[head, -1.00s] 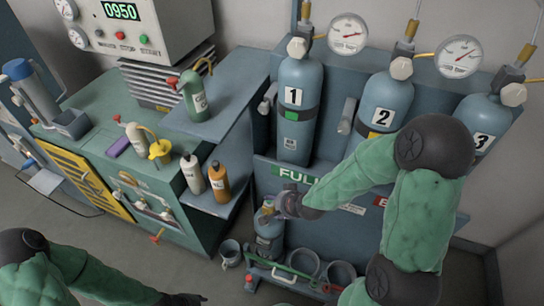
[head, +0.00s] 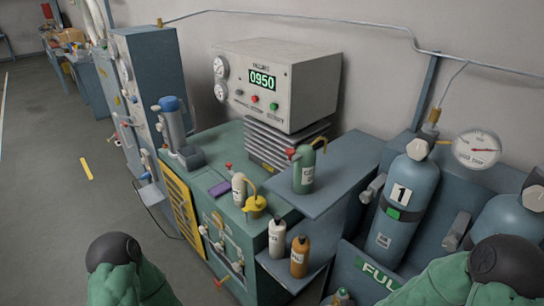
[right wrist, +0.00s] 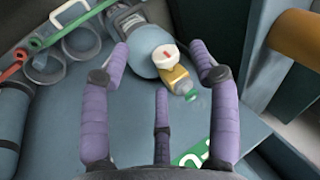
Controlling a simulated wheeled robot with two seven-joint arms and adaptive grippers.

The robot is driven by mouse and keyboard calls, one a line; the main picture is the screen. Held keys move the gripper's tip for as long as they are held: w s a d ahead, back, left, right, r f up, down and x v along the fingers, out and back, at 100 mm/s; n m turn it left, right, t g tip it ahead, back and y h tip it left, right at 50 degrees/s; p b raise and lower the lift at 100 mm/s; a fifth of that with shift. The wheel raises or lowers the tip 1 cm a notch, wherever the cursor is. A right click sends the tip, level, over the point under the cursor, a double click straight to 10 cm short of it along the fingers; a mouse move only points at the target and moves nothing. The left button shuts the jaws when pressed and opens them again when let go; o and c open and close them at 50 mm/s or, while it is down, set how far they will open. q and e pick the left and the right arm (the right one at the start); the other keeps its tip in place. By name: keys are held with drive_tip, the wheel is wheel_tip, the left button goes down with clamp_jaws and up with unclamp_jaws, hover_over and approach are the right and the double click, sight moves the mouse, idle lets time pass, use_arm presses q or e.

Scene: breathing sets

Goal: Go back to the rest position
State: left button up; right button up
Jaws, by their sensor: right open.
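My right gripper (right wrist: 160,68) is open in the right wrist view, its purple fingers spread with nothing held between them. A small blue cylinder (right wrist: 142,52) with a white valve knob (right wrist: 165,57) and a yellow fitting (right wrist: 175,77) stands beyond the fingertips. I cannot tell the exact gap. In the head view my right arm enters at the lower right and its gripper is out of frame. Only my left arm's dark joint and green sleeve show at the lower left; the left gripper is out of frame.
A large cylinder marked 1 (head: 408,205) stands in a blue rack at the right. A green bench (head: 215,165) holds a gauge box (head: 275,85) and several bottles. Empty ring holders (right wrist: 80,42) sit near the small cylinder. Open floor (head: 50,180) lies at the left.

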drive_tip(key=s+a+f+n+g+y+p, duration=0.1)
drive_tip(key=s+a+f+n+g, duration=0.3)
drive_tip(key=s+a+f, duration=0.5)
drive_tip(key=shift+s+a+f+n+g+y, duration=0.15)
drive_tip(key=shift+s+f+n+g+y, duration=0.2)
drive_tip(key=shift+s+f, duration=0.55)
drive_tip(key=shift+s+r, duration=0.15)
drive_tip(key=shift+r, duration=0.1)
